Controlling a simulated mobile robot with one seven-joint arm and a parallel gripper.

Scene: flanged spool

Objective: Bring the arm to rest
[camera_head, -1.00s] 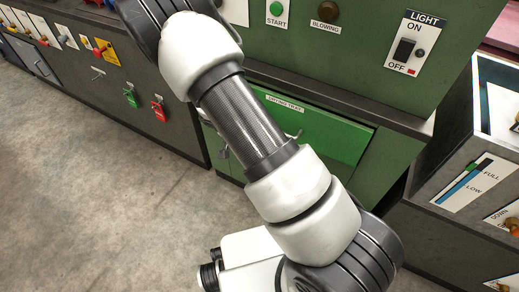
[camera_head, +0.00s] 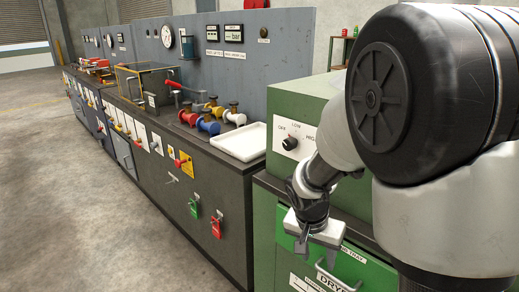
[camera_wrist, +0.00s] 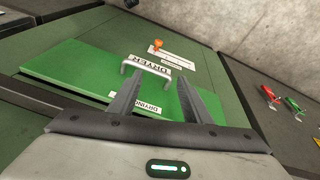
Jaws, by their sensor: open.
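My gripper (camera_head: 312,240) hangs at the front of the green dryer cabinet in the head view, close to the drawer's handle. In the wrist view my gripper (camera_wrist: 160,98) is open, with two dark fingers apart and nothing between them. The green drying tray front (camera_wrist: 75,72) and its pale handle (camera_wrist: 147,68) lie beyond the fingers. The handle also shows in the head view (camera_head: 338,280). I cannot tell whether the fingers touch the handle. My arm covers the right side of the head view.
A rotary knob (camera_head: 290,143) is on the dryer. The floor at left is clear.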

